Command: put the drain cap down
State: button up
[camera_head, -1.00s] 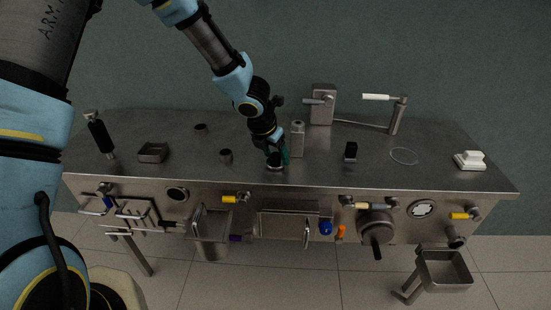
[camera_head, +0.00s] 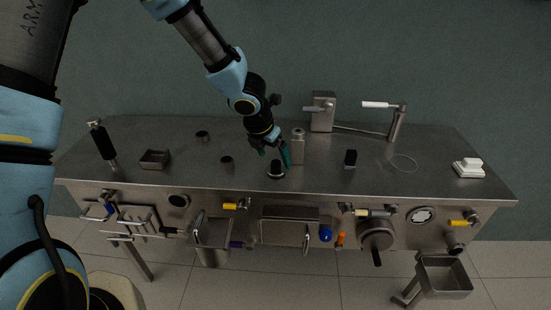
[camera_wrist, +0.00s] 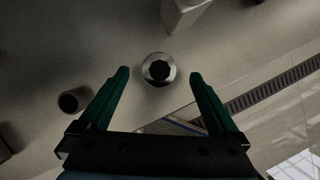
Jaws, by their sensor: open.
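In the wrist view the cap (camera_wrist: 159,69) shows from above as a metal disc with a dark centre, beyond and between the fingertips.
A grey metal bottle (camera_head: 298,148) stands close to the right of my gripper.

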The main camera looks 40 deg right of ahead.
jog(key=p+v, duration=0.2)
jog(key=v, duration=0.6)
jog(key=shift+p, duration=0.3)
jog(key=shift+a+r, duration=0.1)
jog(key=shift+r, duration=0.1)
jog(key=w+a+r+m+t, duration=0.1)
jog(key=w+a+r+m, duration=0.25)
jog(key=a+m, duration=0.35)
jog(key=w+a+r+m+t, duration=0.15)
jog(key=w+a+m, duration=0.35)
jog(key=a, duration=0.5)
jog(key=s+a+r+m+g+y, duration=0.1)
jog(key=a+m, duration=0.4)
jog(key=a, duration=0.6)
jog(key=s+a+r+m+g+y, duration=0.1)
jog(key=s+a+m+y, duration=0.2)
jog(key=a, duration=0.9)
jog(key=s+m, duration=0.1)
jog(key=m, duration=0.2)
jog(key=shift+s+r, duration=0.3)
jog(key=shift+s, duration=0.1)
